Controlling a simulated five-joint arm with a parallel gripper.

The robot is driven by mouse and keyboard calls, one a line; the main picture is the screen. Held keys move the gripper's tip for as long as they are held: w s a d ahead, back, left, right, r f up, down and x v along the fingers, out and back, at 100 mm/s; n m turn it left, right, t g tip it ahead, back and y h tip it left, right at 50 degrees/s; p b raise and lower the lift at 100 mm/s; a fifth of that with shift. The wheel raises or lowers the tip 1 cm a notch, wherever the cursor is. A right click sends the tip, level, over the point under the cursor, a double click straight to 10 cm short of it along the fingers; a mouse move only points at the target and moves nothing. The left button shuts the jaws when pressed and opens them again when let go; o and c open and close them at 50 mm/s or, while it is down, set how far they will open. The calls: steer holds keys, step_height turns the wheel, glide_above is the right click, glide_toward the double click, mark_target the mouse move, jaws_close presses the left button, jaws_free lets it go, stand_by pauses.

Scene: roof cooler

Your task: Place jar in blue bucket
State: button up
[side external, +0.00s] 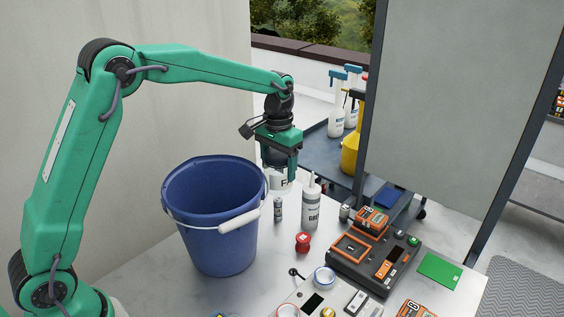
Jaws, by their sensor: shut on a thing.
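My gripper (280,166) points down at the end of my green arm. It is shut on the jar (281,182), whose pale label with dark letters shows below the fingers. The fingers and the gripper body hide the jar's upper part. The blue bucket (215,244) stands upright on the table to the left of the gripper. Its white handle grip (239,221) hangs down across its front right side. The jar is held up beside the bucket's right rim, not over its opening as seen here. The inner wall in view is bare; the bucket's bottom is hidden.
A white nozzle bottle (311,208), a small grey cylinder (278,210) and a red spool (302,242) stand right of the bucket. An orange and black device (375,262) sits farther right. A dark cart (322,150) with spray bottles (337,105) stands behind.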

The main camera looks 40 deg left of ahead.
step_height(320, 180, up, 18)
steer(key=s+a+f, duration=0.1)
steer(key=s+a, duration=0.2)
steer(key=s, duration=1.2)
steer(key=shift+w+d+f, duration=0.1)
steer(key=shift+w+f, duration=0.05)
steer(key=shift+f, duration=6.8)
steer(key=shift+w+f, duration=0.1)
steer(key=shift+f, duration=6.8)
steer(key=o, duration=1)
steer(key=shift+f, duration=0.15)
